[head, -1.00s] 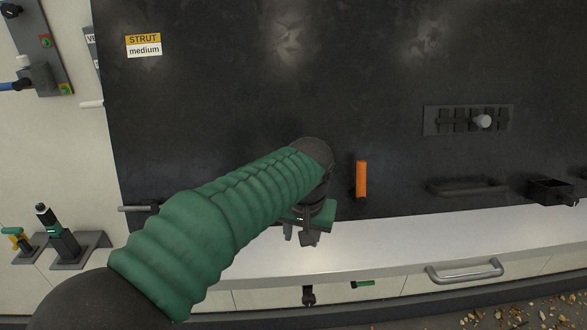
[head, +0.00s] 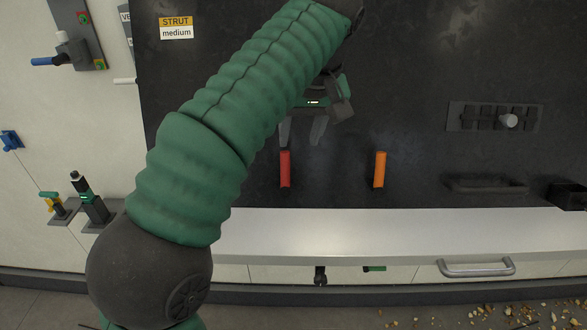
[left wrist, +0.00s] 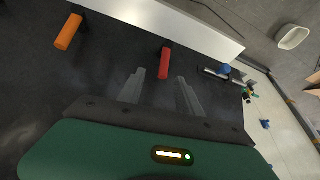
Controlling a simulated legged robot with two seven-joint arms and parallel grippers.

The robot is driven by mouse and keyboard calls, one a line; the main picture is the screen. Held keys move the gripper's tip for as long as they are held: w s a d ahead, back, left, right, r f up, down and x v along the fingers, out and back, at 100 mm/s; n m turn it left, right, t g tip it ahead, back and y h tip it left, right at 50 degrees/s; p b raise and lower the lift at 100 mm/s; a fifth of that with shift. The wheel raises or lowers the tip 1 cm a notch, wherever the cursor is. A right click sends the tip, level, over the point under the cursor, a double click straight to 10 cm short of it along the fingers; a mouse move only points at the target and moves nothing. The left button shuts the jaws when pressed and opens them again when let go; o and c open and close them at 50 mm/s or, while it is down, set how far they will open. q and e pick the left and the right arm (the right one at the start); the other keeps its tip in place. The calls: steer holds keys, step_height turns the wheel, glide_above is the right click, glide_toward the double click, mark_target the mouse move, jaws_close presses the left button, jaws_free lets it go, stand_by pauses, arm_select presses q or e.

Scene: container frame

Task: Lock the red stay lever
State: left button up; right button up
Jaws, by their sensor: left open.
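The red stay lever (head: 285,169) stands upright on the dark panel, just above the white ledge. It also shows in the left wrist view (left wrist: 165,62), ahead of and between the two fingers. My left gripper (head: 302,138) is open and empty, with its fingers pointing down. It is above the red lever in the head view, and I see a gap between them in the wrist view. In the wrist view the left gripper's fingers (left wrist: 158,92) are spread apart. My right gripper is not in view.
An orange lever (head: 380,169) stands to the right of the red one. A slotted plate with a pale knob (head: 509,121) and a dark handle (head: 490,185) are further right. A white ledge (head: 400,228) runs below. A strut label (head: 176,28) is at upper left.

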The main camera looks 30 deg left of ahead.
mark_target(286, 161)
arm_select(q)
steer(key=a+f, duration=0.2)
steer(key=f, duration=0.1)
steer(key=w+a+f, duration=0.1)
steer(key=a+f, duration=0.1)
steer(key=f, duration=0.1)
steer(key=w+a+f, duration=0.1)
steer(key=a+f, duration=0.1)
steer(key=f, duration=0.1)
steer(key=shift+w+a, duration=0.1)
steer(key=shift+w, duration=0.1)
steer(key=x, duration=0.2)
steer(key=shift+f, duration=0.35)
steer(key=shift+w+d+f, duration=0.1)
steer(key=shift+d+f, duration=0.05)
steer(key=shift+d, duration=0.95)
steer(key=shift+a+f, duration=0.1)
steer(key=shift+a, duration=0.7)
steer(key=c, duration=0.9)
steer(key=shift+w+d, duration=0.1)
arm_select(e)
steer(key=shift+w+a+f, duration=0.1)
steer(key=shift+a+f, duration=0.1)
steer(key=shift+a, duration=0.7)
arm_select(q)
steer(key=shift+d, duration=0.15)
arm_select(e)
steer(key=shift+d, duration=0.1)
